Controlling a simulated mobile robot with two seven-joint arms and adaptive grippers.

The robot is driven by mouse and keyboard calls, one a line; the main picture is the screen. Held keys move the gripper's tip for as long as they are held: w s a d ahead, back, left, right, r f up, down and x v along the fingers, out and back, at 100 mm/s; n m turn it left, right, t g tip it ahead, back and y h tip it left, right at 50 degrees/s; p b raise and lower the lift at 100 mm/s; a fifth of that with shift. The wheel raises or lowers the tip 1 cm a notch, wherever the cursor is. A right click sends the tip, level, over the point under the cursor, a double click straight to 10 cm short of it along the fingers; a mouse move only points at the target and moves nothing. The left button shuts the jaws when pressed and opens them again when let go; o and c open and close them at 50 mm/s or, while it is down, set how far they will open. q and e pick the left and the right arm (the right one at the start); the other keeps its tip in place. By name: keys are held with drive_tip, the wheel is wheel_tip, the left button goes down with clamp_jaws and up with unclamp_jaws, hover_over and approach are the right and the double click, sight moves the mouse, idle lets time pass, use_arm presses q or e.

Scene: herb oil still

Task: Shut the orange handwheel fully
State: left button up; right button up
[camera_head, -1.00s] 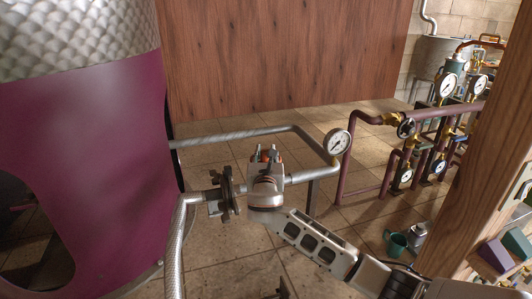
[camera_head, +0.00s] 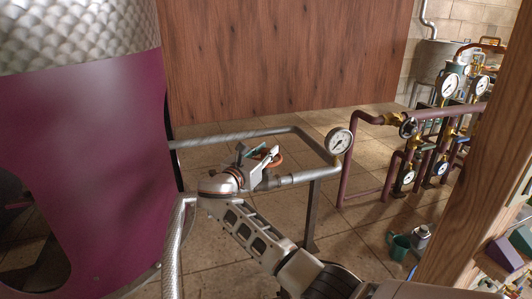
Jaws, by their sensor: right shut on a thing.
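The orange handwheel (camera_head: 277,160) sits on the grey pipe in the middle of the head view. Only part of its rim shows, because my gripper covers the rest. My right gripper (camera_head: 265,159) reaches it from the left and is shut on it. The wrist is to the left of the wheel, and the arm comes up from the lower right. How far the wheel is turned cannot be told. My left gripper is not in view.
A round gauge (camera_head: 339,141) stands on the pipe right of the wheel. A large purple still (camera_head: 105,160) fills the left. Maroon pipes (camera_head: 362,160) with gauges and a wooden post (camera_head: 478,160) stand right.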

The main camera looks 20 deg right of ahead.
sight(266, 150)
drive_tip(key=o, duration=1.1)
drive_tip(key=shift+d, duration=0.1)
drive_tip(key=shift+r, duration=0.1)
wheel_tip(266, 150, up, 10)
drive_tip(key=shift+f, duration=0.1)
